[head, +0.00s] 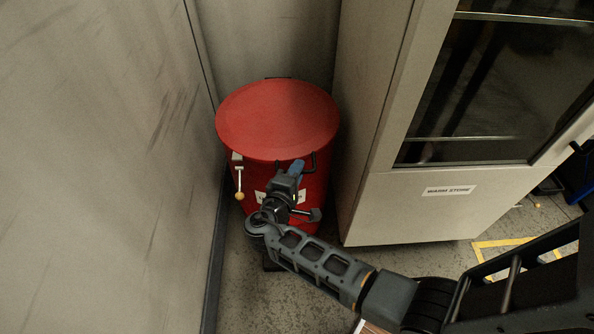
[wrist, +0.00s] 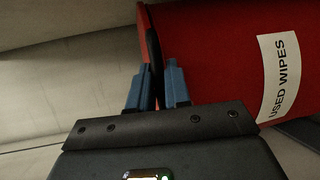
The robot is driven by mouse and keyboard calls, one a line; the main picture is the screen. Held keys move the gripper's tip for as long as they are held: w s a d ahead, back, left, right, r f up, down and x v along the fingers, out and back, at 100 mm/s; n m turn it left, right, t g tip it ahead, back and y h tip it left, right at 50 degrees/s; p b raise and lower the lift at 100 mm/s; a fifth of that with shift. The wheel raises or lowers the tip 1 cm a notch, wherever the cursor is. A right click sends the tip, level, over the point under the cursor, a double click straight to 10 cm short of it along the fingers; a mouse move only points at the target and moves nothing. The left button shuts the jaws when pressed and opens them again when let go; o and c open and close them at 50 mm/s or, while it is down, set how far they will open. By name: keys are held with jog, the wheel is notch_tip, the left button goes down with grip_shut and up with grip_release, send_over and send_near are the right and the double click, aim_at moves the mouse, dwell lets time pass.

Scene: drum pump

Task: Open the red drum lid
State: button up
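The red drum (head: 316,185) stands upright in the corner with its round red lid (head: 278,115) flat on top, and no gap shows under the lid. The drum's "USED WIPES" label (wrist: 281,75) is to the right.
A latch with a yellow knob (head: 239,195) hangs at the drum's front left. A grey wall (head: 100,170) is close on the left. A cabinet marked "WARM STORE" (head: 449,191) stands close on the right. The space above the lid is clear.

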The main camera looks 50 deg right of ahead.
grip_shut()
